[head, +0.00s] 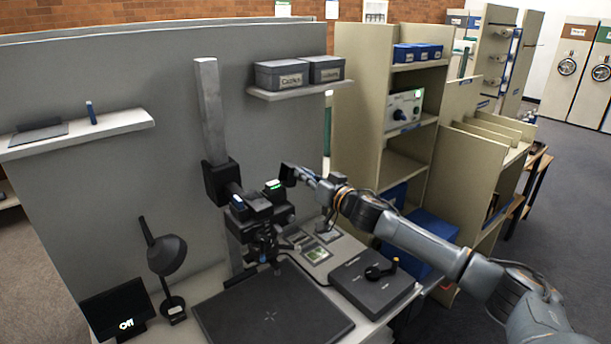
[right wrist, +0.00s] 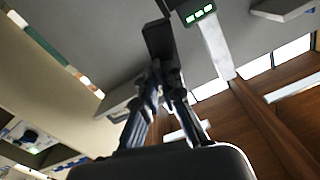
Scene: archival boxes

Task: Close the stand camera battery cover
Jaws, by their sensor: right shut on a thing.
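The stand camera (head: 257,210) is a black body on a grey column in the head view, lens down over a dark board. A green-lit strip (head: 273,185) shows on its top right, and green lights show in the right wrist view (right wrist: 200,13). The battery cover (head: 288,175) is a dark flap standing out at the camera's right side; it also shows in the right wrist view (right wrist: 158,40). My right gripper (head: 299,176) reaches in from the right and is shut on the cover, also seen in the right wrist view (right wrist: 157,72). My left gripper is not in view.
Below are the dark board (head: 272,312), a control box (head: 372,285) with a lever, and small pictures (head: 316,254). A lamp (head: 166,256) and an "Off" screen (head: 118,310) stand left. A shelf (head: 300,90) with two boxes is above; tall shelving (head: 357,100) stands right.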

